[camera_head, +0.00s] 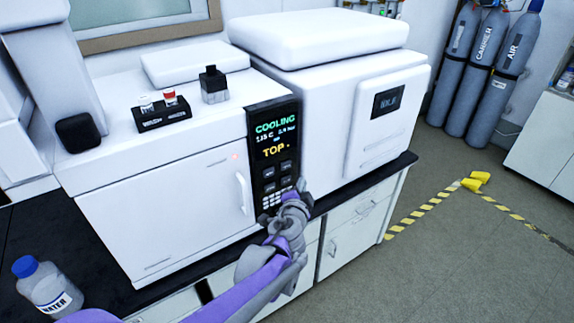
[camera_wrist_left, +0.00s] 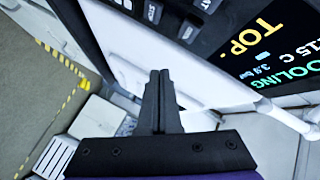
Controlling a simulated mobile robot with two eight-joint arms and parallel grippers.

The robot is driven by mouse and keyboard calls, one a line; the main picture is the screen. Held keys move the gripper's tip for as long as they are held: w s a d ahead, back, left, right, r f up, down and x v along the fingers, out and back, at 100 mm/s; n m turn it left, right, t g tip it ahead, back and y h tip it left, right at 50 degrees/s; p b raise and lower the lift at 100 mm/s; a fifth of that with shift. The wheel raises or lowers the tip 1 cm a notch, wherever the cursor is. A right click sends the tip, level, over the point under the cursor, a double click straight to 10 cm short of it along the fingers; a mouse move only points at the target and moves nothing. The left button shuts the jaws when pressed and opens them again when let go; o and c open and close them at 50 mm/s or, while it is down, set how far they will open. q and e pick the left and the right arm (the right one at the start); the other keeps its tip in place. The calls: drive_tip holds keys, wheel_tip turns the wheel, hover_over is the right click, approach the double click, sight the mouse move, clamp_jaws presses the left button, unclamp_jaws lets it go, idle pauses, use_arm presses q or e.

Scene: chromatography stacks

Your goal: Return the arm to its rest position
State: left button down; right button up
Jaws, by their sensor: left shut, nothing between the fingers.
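My left arm comes in from the lower left in the head view, purple and grey. Its left gripper (camera_head: 300,186) is at the lower edge of the black control panel (camera_head: 273,150) of a white instrument. In the left wrist view the two dark fingers of the left gripper (camera_wrist_left: 160,75) are together, with nothing between them. The panel's display (camera_wrist_left: 262,40) reads "COOLING" and "TOP." My right gripper is not in view.
The white instrument (camera_head: 165,210) with a door handle stands on a dark bench. A small vial rack (camera_head: 162,118) and a dark-capped bottle (camera_head: 213,85) sit on top. A water bottle (camera_head: 48,288) stands lower left. Gas cylinders (camera_head: 488,75) stand at the back right. The floor at right is mostly clear.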

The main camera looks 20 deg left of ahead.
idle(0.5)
use_arm(q)
drive_tip(key=s+a+f+n+g+y, duration=0.1)
drive_tip(key=s+a+f+n+g, duration=0.2)
drive_tip(key=s, duration=0.5)
drive_tip(key=s+a+n+g+y, duration=0.15)
drive_tip(key=s+a+n, duration=0.25)
drive_tip(key=s, duration=0.5)
drive_tip(key=s+d+f+n+g+h, duration=0.1)
drive_tip(key=s+d+f+g+h, duration=0.1)
drive_tip(key=s, duration=0.6)
drive_tip(key=s+d+f+n+g+h+p, duration=0.1)
drive_tip(key=s+d+f+n+g+h, duration=0.1)
drive_tip(key=s+f, duration=0.3)
drive_tip(key=s+d+g, duration=0.1)
drive_tip(key=s, duration=0.2)
drive_tip(key=shift+s+d+f+h, duration=0.15)
drive_tip(key=shift+s+d+h, duration=0.1)
drive_tip(key=shift+d+h, duration=0.1)
